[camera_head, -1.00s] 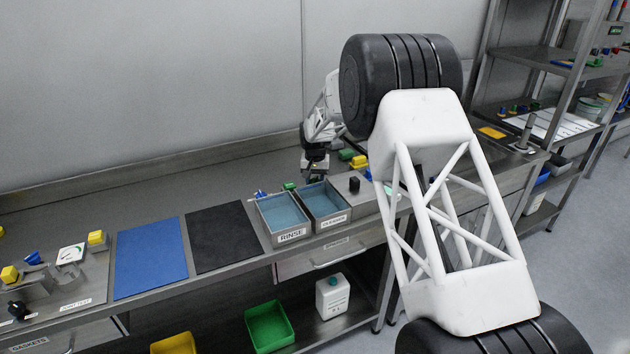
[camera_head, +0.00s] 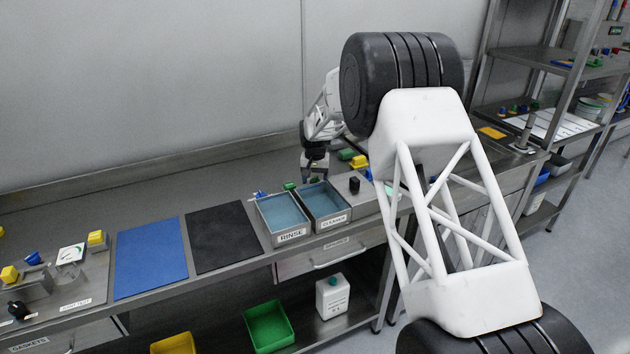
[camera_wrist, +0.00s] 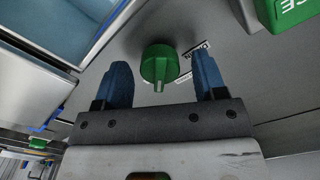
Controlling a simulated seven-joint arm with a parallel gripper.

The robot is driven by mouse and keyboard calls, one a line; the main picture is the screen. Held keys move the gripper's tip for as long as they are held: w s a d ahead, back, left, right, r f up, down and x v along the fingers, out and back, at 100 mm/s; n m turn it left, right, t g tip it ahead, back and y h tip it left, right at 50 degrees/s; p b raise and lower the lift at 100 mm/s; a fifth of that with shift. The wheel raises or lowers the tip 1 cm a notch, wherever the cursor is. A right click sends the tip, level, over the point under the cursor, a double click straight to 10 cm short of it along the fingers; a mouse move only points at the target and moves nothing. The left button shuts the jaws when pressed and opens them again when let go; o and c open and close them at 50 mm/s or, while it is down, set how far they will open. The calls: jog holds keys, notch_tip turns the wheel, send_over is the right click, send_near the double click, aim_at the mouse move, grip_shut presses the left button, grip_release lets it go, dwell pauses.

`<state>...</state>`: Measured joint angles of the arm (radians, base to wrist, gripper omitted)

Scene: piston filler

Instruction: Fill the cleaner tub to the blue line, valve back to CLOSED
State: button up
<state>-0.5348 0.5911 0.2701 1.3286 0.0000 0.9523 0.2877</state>
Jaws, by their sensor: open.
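The cleaner tub (camera_head: 335,221) is a grey steel tub holding blue liquid, right of the rinse tub (camera_head: 291,236). I cannot make out a blue line in it. In the wrist view a green knob (camera_wrist: 158,66) with a pointer ridge sits between my gripper's (camera_wrist: 161,72) two blue fingers, with a visible gap on each side. A tub with blue liquid (camera_wrist: 60,25) shows at the wrist view's upper left.
A black knob (camera_head: 354,185) stands right of the cleaner tub. Green (camera_head: 346,154) and yellow (camera_head: 359,161) blocks lie behind. A blue mat (camera_head: 150,257) and a black mat (camera_head: 228,237) lie left of the tubs. My own arm covers the bench's right part.

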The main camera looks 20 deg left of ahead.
aim_at(315, 180)
jog(key=shift+r, duration=3.65)
jog(key=shift+s+d+r, duration=0.1)
jog(key=shift+d+r, duration=0.3)
jog(key=shift+d, duration=0.05)
jog(key=s+d+r, duration=0.7)
jog(key=d, duration=0.4)
jog(key=s+d+r+m+t, duration=0.1)
jog(key=s+d+r, duration=0.6)
jog(key=d, duration=0.4)
jog(key=s+d+r, duration=0.7)
jog(key=d, duration=0.3)
jog(key=s+d+f, duration=0.1)
jog(key=s+d, duration=0.5)
jog(key=s, duration=0.6)
jog(key=s+d+f+m+t, duration=0.1)
jog(key=s+d, duration=0.5)
jog(key=s, duration=0.6)
jog(key=s+d+f+m, duration=0.1)
jog(key=s+d+f, duration=0.1)
jog(key=s+d, duration=0.5)
jog(key=s, duration=0.5)
jog(key=shift+s+t, duration=0.25)
jog(key=shift+t, duration=0.05)
